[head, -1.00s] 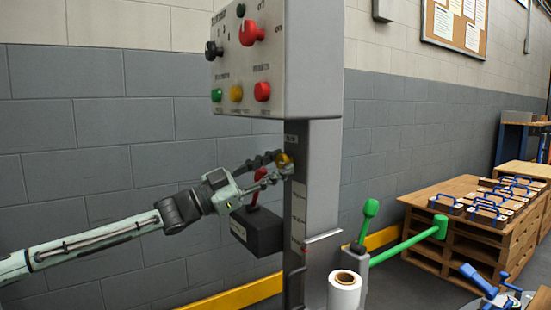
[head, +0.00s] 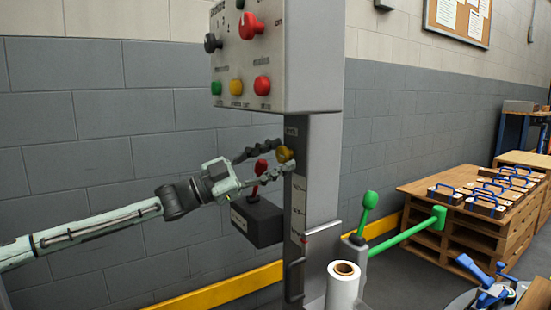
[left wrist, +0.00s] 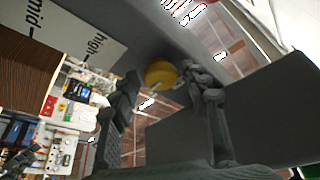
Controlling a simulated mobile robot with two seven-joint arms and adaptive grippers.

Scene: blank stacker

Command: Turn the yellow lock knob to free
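The yellow lock knob (head: 285,154) sits on the side of the grey post (head: 322,190), below the control box. It also shows in the left wrist view (left wrist: 160,74) as a round yellow knob. My left gripper (head: 283,156) is open, with one finger above the knob and one below it. In the left wrist view the fingers of the left gripper (left wrist: 163,80) stand apart on either side of the knob, with gaps visible. The knob's turn position cannot be read. My right gripper is not in view.
The control box (head: 290,60) with coloured knobs and buttons hangs above. A dark box (head: 257,222) with a red lever (head: 261,168) is close behind my left gripper. A green lever (head: 368,205) and a white roll (head: 343,290) stand right of the post. Pallets (head: 475,225) are farther right.

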